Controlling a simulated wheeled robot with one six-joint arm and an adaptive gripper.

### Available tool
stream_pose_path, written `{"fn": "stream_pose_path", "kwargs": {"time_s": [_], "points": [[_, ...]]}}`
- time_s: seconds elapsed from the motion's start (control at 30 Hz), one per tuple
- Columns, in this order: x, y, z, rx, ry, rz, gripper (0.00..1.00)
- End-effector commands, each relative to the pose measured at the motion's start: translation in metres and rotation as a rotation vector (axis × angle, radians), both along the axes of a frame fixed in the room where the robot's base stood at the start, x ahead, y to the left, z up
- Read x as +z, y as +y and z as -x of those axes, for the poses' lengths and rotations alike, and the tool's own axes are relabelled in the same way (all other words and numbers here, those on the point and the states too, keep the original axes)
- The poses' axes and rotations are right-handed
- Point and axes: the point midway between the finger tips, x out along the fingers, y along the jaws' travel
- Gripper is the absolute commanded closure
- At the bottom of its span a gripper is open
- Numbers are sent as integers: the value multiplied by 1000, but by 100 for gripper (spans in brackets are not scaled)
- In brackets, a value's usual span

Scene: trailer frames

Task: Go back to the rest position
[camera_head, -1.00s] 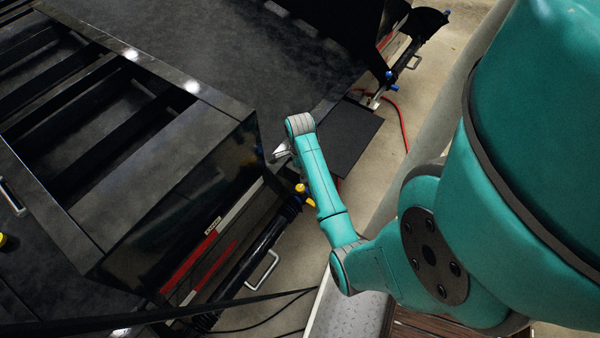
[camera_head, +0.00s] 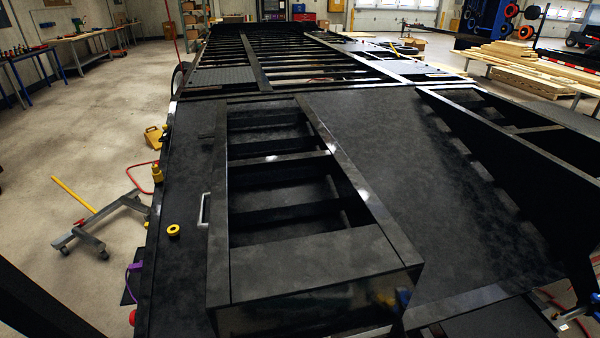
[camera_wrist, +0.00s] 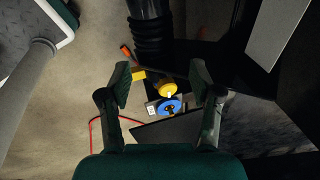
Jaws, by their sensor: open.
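My gripper (camera_wrist: 160,82) shows in the wrist view with its two dark green fingers spread apart and nothing between the tips. Beyond the fingers, lower down, are a yellow knob (camera_wrist: 168,87) and a blue round part (camera_wrist: 170,106). The fingers look apart from them, though the distance is hard to judge. The black trailer frame (camera_head: 322,255) fills the middle of the head view, with a raised slatted box section at the front. My gripper is not visible in the head view.
A black ribbed cylinder (camera_wrist: 151,35) and dark panels stand close beyond my gripper. A red cable (camera_wrist: 93,132) lies on the floor. In the head view, a wheeled jack with a yellow handle (camera_head: 75,194) stands left of the trailer. Lumber (camera_head: 520,62) lies at the right back. Floor at left is largely clear.

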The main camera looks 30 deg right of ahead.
Motion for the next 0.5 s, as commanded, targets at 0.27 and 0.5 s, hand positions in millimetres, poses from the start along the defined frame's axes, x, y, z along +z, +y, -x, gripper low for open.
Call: {"fn": "stream_pose_path", "kwargs": {"time_s": [0.27, 0.5], "points": [[4, 89, 27, 402, -120, 205, 36], [39, 149, 60, 721, -227, 409, 36]]}}
